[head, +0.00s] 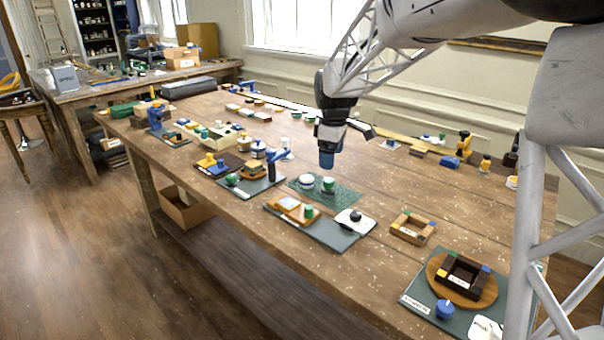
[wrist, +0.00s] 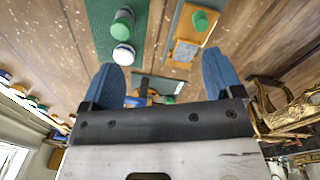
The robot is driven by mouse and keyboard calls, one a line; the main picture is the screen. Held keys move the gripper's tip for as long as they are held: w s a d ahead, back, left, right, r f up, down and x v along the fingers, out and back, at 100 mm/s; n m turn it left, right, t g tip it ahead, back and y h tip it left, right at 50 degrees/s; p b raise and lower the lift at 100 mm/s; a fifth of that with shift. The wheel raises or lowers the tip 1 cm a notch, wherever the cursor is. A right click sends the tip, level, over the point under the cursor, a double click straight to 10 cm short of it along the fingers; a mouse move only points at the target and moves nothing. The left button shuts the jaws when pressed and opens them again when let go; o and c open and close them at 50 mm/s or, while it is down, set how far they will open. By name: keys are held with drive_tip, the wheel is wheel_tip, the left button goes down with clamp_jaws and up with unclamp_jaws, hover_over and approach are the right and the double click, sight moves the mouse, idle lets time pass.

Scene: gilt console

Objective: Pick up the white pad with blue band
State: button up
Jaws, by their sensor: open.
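A low round white pad (head: 306,181) sits on a speckled green mat (head: 347,197) near the middle of the table. Its lower edge looks grey-blue, but the band is too small to make out clearly. A green cylinder (head: 328,184) stands just right of it on the same mat. In the wrist view the white round piece (wrist: 123,55) shows at upper left, close to the green one (wrist: 123,16). My gripper (head: 326,160) has blue fingers and is above the table, behind and above the mat. In the wrist view its fingers (wrist: 163,78) are wide apart with nothing between them.
An orange tray (head: 277,206) with a pale square and a green cylinder lies in front. A white block with a black knob (head: 355,219) is right of it. Bare wood lies right of the mat.

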sight(308, 177)
drive_tip(key=w+a+f+n, duration=0.1)
drive_tip(key=w+f+n, duration=0.1)
drive_tip(key=w, duration=0.3)
drive_tip(key=w+a+f+n, duration=0.1)
drive_tip(key=w+a+f, duration=0.1)
drive_tip(key=w+f, duration=0.2)
drive_tip(key=w+a+f+n, duration=0.2)
drive_tip(key=w+f, duration=0.1)
drive_tip(key=w, duration=0.4)
drive_tip(key=shift+w+f+n+g, duration=0.3)
drive_tip(key=shift+g, duration=0.1)
drive_tip(key=shift+f, duration=1.3)
drive_tip(key=shift+f, duration=2.6)
drive_tip(key=c, duration=1)
drive_tip(key=shift+r, duration=0.1)
